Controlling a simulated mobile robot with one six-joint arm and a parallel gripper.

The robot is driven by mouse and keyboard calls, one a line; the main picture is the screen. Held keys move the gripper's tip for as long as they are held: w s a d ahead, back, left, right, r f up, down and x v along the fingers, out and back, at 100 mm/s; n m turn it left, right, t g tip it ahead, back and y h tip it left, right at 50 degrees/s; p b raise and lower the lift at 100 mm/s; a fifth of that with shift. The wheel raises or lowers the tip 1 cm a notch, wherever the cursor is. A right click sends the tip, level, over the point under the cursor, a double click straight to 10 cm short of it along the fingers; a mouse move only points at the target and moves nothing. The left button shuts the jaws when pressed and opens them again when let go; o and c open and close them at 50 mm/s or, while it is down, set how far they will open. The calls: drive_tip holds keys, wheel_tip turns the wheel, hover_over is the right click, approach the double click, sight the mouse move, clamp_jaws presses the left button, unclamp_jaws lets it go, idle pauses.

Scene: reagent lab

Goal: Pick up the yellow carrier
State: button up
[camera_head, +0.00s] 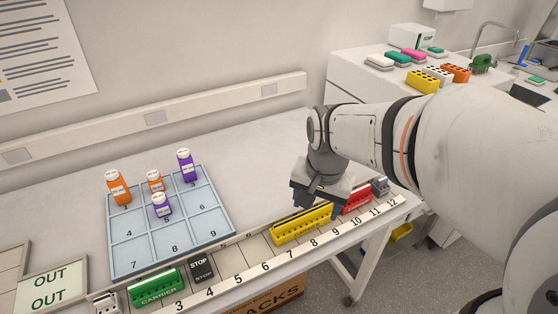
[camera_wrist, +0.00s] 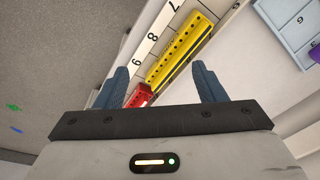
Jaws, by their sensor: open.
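The yellow carrier (camera_head: 302,224) is a long bar with a row of holes, lying on the numbered strip around numbers 7 to 9. In the wrist view the yellow carrier (camera_wrist: 182,50) runs diagonally, ahead of and partly between my fingers. My gripper (camera_head: 316,200) is above the carrier's right end in the head view, with its fingers pointing down. The wrist view shows my gripper (camera_wrist: 158,80) open, its two blue-grey fingers apart with nothing held between them. Whether a finger touches the carrier cannot be told.
A red carrier (camera_head: 356,199) lies close to the yellow one's right end. A green carrier (camera_head: 156,287) and a black STOP block (camera_head: 201,268) sit further left on the numbered strip (camera_head: 246,282). A blue-grey numbered tray (camera_head: 190,250) holds several orange and purple bottles. The table behind is clear.

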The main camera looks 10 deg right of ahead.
sight(304, 214)
drive_tip(key=w+f+m, duration=0.1)
drive_tip(key=w+m, duration=0.1)
drive_tip(key=w+f+m+g, duration=0.1)
drive_tip(key=w+f+m, duration=0.1)
drive_tip(key=w+m, duration=0.1)
drive_tip(key=w+f+m, duration=0.2)
drive_tip(key=shift+w+f+g, duration=0.15)
drive_tip(key=shift+f+g, duration=0.05)
drive_tip(key=shift+g, duration=0.1)
drive_tip(key=shift+m, duration=0.4)
drive_tip(key=f, duration=0.7)
drive_tip(key=shift+w+f+p, duration=0.2)
drive_tip(key=shift+f+p, duration=0.1)
drive_tip(key=shift+f, duration=0.1)
drive_tip(key=c, duration=1.2)
